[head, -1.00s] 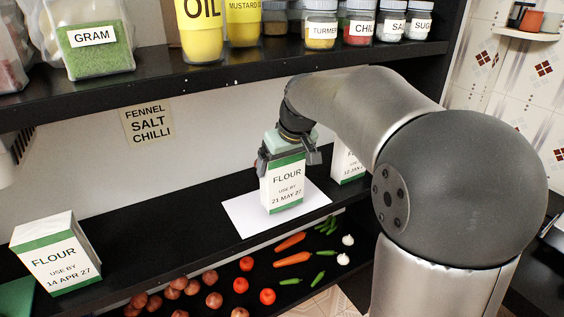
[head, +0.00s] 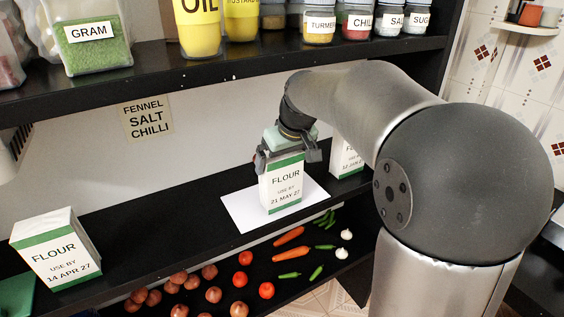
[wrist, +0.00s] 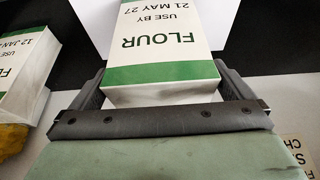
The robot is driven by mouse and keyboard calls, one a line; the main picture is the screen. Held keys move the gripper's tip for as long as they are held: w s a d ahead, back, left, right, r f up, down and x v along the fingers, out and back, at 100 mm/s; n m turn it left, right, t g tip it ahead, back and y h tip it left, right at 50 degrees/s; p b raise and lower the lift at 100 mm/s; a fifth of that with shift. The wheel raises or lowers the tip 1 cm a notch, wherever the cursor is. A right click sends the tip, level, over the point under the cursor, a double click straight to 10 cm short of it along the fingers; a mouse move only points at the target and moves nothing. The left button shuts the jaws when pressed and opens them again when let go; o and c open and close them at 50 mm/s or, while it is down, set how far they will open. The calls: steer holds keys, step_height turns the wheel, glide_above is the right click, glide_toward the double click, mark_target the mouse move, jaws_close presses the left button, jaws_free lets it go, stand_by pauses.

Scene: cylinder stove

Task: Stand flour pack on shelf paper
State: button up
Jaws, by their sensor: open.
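A white and green flour pack (head: 283,187) labelled 21 MAY 27 stands upright on a white sheet of shelf paper (head: 241,207) on the middle shelf. It also shows in the wrist view (wrist: 165,45). My gripper (head: 287,157) is at the top of this pack, with its fingers (wrist: 163,88) open on either side of it. A second flour pack (head: 57,252), marked 14 APR 27, stands at the left end of the shelf. A third flour pack (head: 347,157) stands just right of the paper, partly hidden by my arm; its label shows in the wrist view (wrist: 22,72).
Oil bottles (head: 198,28) and several spice jars (head: 357,22) stand on the upper shelf (head: 230,82) above. Onions, tomatoes (head: 266,290), carrots and chillies lie on the lower level. The shelf between the left pack and the paper (head: 160,222) is clear.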

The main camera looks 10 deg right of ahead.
steer(key=v, duration=1.1)
steer(key=s+a+f+m+g+h, duration=0.1)
steer(key=s+f+m+g, duration=0.2)
steer(key=s+f, duration=2)
steer(key=shift+s+a+g+b, duration=0.3)
steer(key=shift+s+a+g, duration=0.1)
steer(key=shift+s, duration=0.55)
